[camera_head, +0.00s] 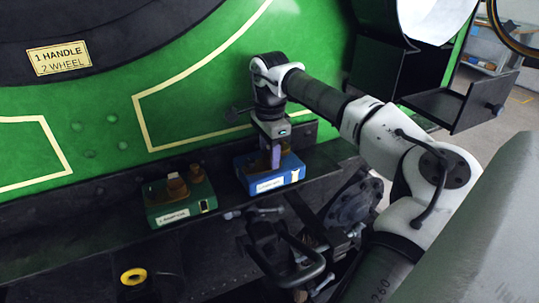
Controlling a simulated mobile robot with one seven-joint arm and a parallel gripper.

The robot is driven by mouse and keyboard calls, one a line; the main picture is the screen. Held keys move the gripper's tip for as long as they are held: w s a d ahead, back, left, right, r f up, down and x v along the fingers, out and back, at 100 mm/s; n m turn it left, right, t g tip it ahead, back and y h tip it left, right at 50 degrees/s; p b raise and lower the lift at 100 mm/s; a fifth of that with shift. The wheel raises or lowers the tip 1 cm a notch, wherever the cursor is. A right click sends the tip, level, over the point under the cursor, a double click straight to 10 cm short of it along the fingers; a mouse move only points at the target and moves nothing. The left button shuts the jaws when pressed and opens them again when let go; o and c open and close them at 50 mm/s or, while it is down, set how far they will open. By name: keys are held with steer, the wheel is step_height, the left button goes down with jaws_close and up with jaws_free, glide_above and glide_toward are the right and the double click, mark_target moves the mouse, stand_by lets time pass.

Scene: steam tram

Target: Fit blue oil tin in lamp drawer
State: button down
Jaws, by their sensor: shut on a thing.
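The blue oil tin (287,172) rests on, or just over, the dark ledge along the green side of the tram. It is a low box with a white label on its front and a brown part on top. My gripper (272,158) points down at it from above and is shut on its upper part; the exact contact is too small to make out. The black lamp drawer (450,108) stands open at the upper right, beyond my arm.
A similar green tin (180,203) with brown tops sits on the ledge left of the blue one. A sign (58,58) is on the dark panel. My arm spans the space between ledge and drawer.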

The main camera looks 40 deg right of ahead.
step_height(320, 180, up, 9)
steer(key=p, duration=0.6)
steer(key=shift+p, duration=0.3)
